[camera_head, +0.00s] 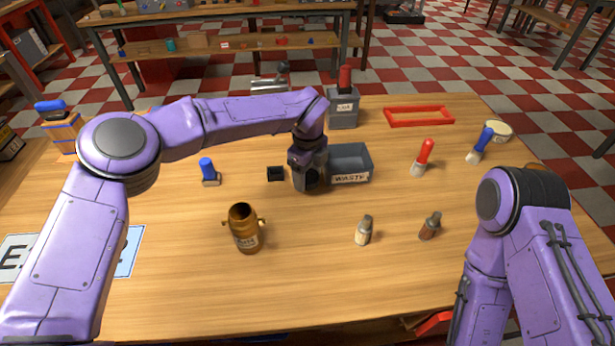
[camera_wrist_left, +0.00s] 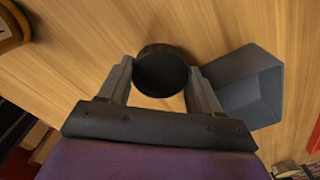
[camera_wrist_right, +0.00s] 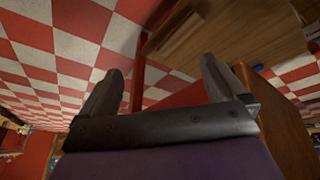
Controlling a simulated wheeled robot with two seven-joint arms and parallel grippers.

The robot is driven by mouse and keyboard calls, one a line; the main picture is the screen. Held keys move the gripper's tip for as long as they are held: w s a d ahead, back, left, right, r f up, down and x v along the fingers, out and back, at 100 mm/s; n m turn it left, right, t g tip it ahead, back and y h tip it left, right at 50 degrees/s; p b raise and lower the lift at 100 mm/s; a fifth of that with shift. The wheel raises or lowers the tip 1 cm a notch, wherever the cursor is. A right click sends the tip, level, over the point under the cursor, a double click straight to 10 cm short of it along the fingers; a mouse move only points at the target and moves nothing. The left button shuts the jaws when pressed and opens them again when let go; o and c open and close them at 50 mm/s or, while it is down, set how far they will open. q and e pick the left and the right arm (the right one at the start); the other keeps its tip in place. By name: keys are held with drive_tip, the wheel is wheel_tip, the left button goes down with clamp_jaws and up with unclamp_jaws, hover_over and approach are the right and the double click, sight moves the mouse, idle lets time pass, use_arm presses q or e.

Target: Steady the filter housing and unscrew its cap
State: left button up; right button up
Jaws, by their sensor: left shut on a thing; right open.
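The filter housing (camera_head: 246,238) is a brown-gold vessel with side lugs, standing upright on the table with its dark mouth uncovered. Its edge shows at the top left of the left wrist view (camera_wrist_left: 10,28). My left gripper (camera_head: 311,182) is away from the housing, to its upper right, beside the waste bin. In the left wrist view its fingers are shut on a round black cap (camera_wrist_left: 161,70); the cap is apart from the housing. My right gripper (camera_wrist_right: 165,80) is open and empty, over the checkered floor in the right wrist view; the head view does not show its fingers.
The grey waste bin (camera_head: 351,178) stands just right of my left gripper. A small black block (camera_head: 275,174) lies left of it. The front middle table is clear.

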sight(308, 175)
use_arm(q)
drive_tip(key=shift+w+f, duration=0.15)
drive_tip(key=shift+f, duration=0.1)
wheel_tip(308, 175, down, 4)
drive_tip(key=shift+w+r+p, duration=0.15)
drive_tip(key=shift+r+p, duration=0.1)
drive_tip(key=shift+p, duration=0.05)
drive_tip(key=shift+f, duration=0.1)
